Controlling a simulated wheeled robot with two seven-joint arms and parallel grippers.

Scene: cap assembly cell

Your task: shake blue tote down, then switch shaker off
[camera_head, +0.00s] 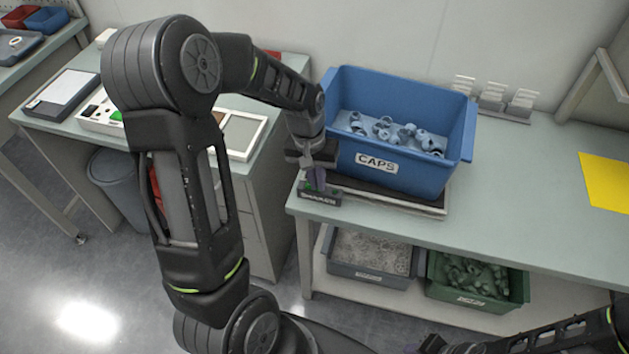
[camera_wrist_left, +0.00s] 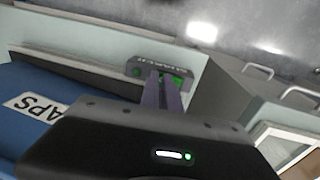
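The blue tote (camera_head: 400,108), labelled CAPS, holds several loose grey-blue caps (camera_head: 385,130) lying low inside. It sits upright on the dark, flat shaker (camera_head: 432,205) on the bench. The shaker's small dark switch box (camera_head: 320,197) stands at the bench's front edge, left of the tote, with green parts showing. My left gripper (camera_head: 316,186) points down at this box. In the left wrist view its two fingers (camera_wrist_left: 163,84) lie close together, with nothing visible between them, and their tips overlap the switch box (camera_wrist_left: 145,68). Part of my right gripper (camera_head: 432,345) shows at the bottom edge, too dark to read.
A grey bin (camera_head: 370,274) and a green bin (camera_head: 475,297) with parts stand on the shelf below. A yellow sheet (camera_head: 607,180) lies at the right. The bench between tote and sheet is clear.

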